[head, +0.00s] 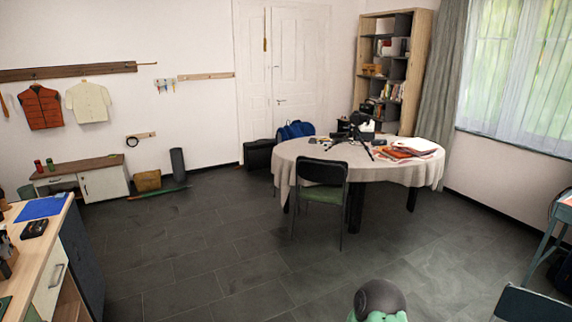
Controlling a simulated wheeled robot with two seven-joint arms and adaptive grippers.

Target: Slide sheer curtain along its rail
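A sheer white curtain (540,85) hangs across the window at the right edge of the head view, with green showing through it. A thicker grey curtain (446,85) hangs in folds at the left side of the window, beside the bookshelf. The top of both curtains and the rail are cut off by the top of the picture. Neither of my grippers is in view.
A round table (300,155) with a pale cloth, papers and a tripod stands mid-room. A dark chair (320,195) is before it. A blue-grey desk (562,212) and a chair back (530,305) are at right. Dark tiled floor (440,230) lies clear between.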

